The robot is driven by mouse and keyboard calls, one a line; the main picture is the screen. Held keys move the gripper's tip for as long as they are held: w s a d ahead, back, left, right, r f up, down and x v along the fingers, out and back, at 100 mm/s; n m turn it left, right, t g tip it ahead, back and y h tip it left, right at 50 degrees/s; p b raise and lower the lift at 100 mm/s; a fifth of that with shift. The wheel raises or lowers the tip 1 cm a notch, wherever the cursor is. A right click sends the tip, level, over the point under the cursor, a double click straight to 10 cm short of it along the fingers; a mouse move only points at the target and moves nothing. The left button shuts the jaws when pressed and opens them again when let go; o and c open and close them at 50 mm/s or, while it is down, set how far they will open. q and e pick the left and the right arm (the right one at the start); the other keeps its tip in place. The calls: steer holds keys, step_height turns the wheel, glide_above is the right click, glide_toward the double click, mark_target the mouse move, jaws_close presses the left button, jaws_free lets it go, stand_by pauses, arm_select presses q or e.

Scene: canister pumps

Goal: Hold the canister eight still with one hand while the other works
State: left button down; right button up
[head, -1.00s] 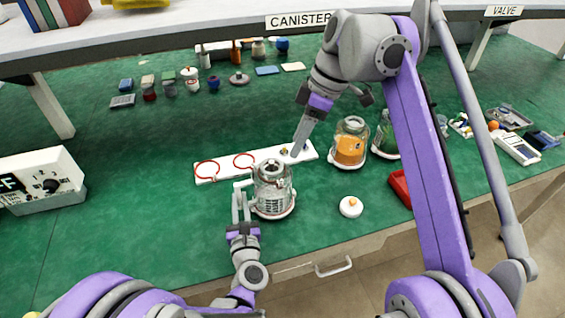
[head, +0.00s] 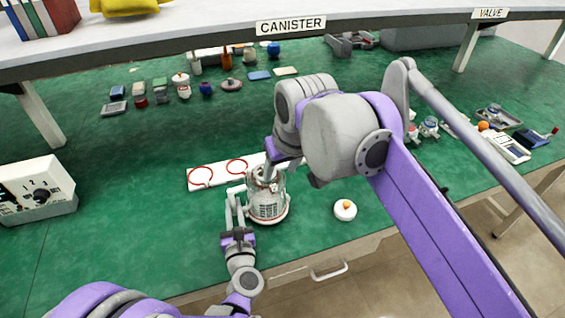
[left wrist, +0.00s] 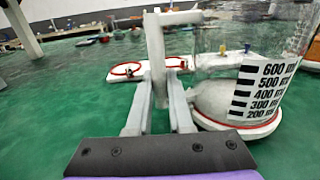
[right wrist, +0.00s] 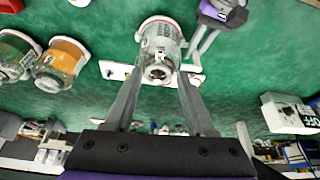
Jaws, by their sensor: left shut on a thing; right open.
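The canister (head: 267,205) is a clear upright vessel with a side handle and a scale label, standing on the green bench. My left gripper (head: 235,200) is shut on its pale handle; the left wrist view shows the canister (left wrist: 262,92) at the right, with the handle (left wrist: 154,45) rising from between the fingers. My right gripper (right wrist: 158,98) is open above the canister. In the right wrist view the canister's top (right wrist: 158,72) lies between its fingers, with no contact visible. In the head view the right fingertips are partly hidden at the canister's top.
A white board (head: 222,173) with red rings lies just behind the canister. A white disc with an orange knob (head: 345,210) lies to the right. Orange (right wrist: 62,62) and green (right wrist: 17,55) jars stand nearby. A dial box (head: 38,190) is far left; the bench between is clear.

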mark_target(274, 186)
steer(key=x, duration=0.9)
steer(key=shift+f, duration=0.25)
jaws_close()
steer(key=shift+r, duration=1.85)
stand_by(1.3)
step_height(274, 186, up, 7)
steer(key=shift+f, duration=0.15)
stand_by(1.7)
stand_by(0.4)
